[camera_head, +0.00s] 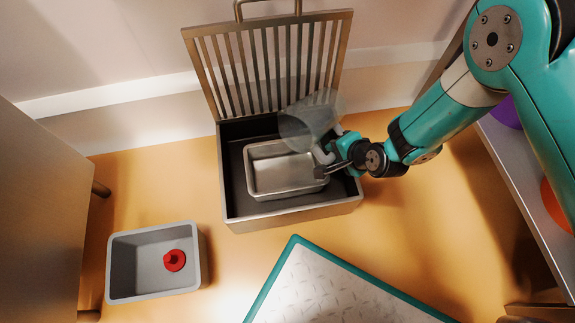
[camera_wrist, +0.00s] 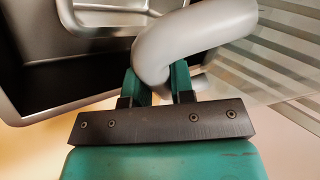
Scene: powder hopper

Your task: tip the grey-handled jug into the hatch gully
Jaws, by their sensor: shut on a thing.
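The jug (camera_head: 309,122) is translucent with a grey handle. In the head view it is tilted above the right part of the open hatch gully (camera_head: 232,185), a dark box with a barred grate lid (camera_head: 215,75) raised at its back. A metal pan (camera_head: 285,192) sits inside the gully. My gripper (camera_head: 328,160) is shut on the jug's handle; the wrist view shows the grey handle (camera_wrist: 160,50) between the green fingers (camera_wrist: 157,85). I cannot tell whether anything is in the jug.
A grey bin (camera_head: 125,285) with a red object (camera_head: 174,260) in it stands at the front left. A teal-edged platform (camera_head: 325,290) lies in front. A shelf (camera_head: 510,165) with purple and orange items is on the right, a cabinet (camera_head: 40,200) on the left.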

